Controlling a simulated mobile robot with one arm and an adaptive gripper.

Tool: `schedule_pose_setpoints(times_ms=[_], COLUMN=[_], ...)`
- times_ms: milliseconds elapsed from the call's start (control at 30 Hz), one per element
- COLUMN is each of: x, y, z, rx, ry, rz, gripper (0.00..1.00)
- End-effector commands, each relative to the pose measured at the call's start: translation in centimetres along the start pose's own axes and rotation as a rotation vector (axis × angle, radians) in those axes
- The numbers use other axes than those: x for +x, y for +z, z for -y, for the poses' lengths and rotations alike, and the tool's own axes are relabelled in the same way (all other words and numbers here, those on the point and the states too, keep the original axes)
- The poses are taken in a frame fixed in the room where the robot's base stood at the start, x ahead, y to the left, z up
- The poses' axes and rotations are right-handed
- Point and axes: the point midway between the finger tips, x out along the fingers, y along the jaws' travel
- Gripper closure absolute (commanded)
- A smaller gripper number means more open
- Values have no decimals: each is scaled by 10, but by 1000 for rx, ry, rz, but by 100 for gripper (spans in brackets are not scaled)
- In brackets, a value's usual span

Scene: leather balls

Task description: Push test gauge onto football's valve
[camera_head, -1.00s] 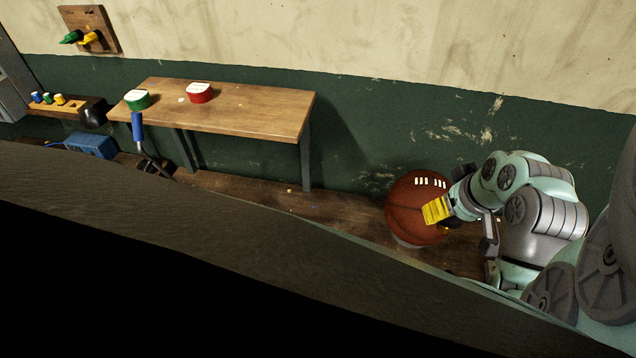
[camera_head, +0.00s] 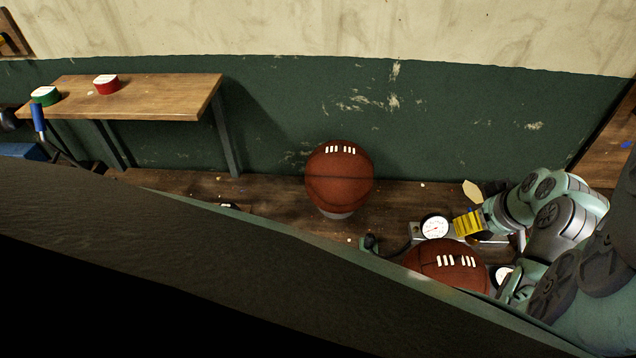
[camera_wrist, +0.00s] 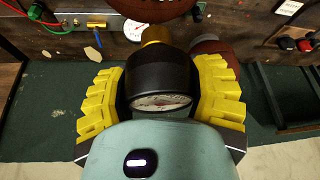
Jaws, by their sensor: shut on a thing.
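My gripper (camera_head: 468,223) has yellow ridged fingers. In the wrist view my gripper (camera_wrist: 160,100) is shut on a black round gauge (camera_wrist: 157,72) with a brass end and a dial edge facing the camera. A brown ball with white laces (camera_head: 339,178) rests on a small pale base at the wall, left of my gripper and apart from it. A second brown laced ball (camera_head: 447,262) is nearer, below my gripper. Two brown balls show partly behind the gauge in the wrist view, one at the top (camera_wrist: 150,8). I see no valve clearly.
A white dial (camera_head: 434,228) on a metal fixture stands just left of my gripper, with a dark hose beside it. A wooden bench (camera_head: 150,97) holds a red container (camera_head: 106,86) and a green one (camera_head: 45,96). Floor between bench and first ball is mostly clear.

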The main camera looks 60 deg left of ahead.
Motion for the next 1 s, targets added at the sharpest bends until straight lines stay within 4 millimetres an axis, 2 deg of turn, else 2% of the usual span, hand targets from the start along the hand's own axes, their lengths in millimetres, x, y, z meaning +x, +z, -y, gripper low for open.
schedule_pose_setpoints(times_ms=[600, 1000], x=[45, 50], y=[18, 21], z=[1, 1], rx=[-4, -5], ry=[-1, -1], rz=[-1, -1], gripper=[74, 74])
